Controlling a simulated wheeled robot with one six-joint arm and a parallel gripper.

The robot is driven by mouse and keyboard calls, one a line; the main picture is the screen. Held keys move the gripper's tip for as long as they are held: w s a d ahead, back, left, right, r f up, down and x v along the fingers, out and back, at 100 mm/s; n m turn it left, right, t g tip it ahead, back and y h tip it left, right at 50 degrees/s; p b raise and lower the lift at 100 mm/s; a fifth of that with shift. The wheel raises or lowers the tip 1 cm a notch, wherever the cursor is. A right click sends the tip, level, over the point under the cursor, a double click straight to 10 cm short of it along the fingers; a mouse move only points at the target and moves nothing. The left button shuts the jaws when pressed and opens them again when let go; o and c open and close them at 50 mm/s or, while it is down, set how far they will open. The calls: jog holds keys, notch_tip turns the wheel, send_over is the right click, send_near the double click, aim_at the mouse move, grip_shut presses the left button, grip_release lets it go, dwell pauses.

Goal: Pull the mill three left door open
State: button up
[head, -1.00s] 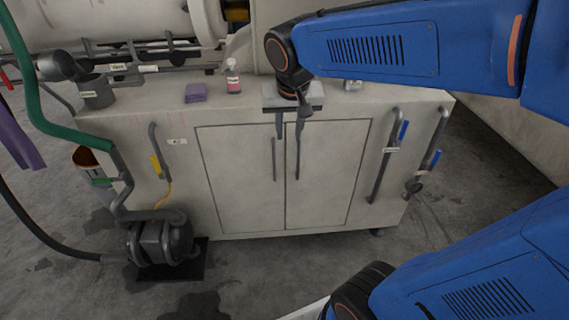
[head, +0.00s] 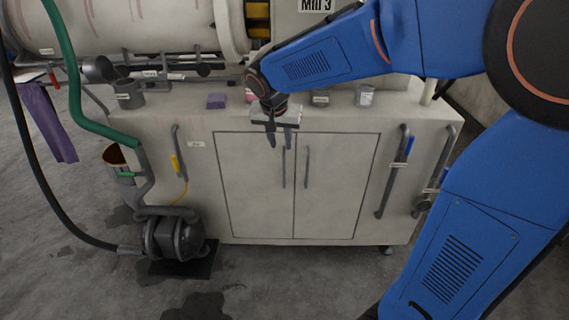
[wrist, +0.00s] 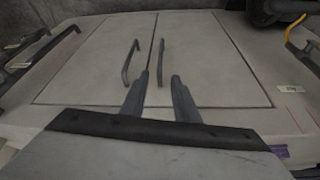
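The mill three left door (head: 253,195) is a pale cabinet panel, shut flush beside the right door (head: 335,195). Its dark vertical bar handle (head: 284,167) runs near the centre seam. It shows right of the seam in the wrist view (wrist: 164,63), which looks from the opposite side. My gripper (head: 279,143) is open and empty, fingers pointing down near the upper end of that handle. In the wrist view my gripper (wrist: 158,88) has its two fingers apart, with the left door handle beyond the tips, roughly between them. Contact is not visible.
The right door's handle (head: 307,167) stands close by. Pots, a purple block (head: 216,101) and a partly hidden pink bottle stand on the cabinet top. A pump (head: 174,238) with hoses sits on the floor at left. Blue-gripped levers (head: 393,172) flank the right. Floor in front is mostly clear.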

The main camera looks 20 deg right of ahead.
aim_at(284, 160)
jog(key=x, duration=1.3)
jog(key=shift+r, duration=0.1)
grip_shut()
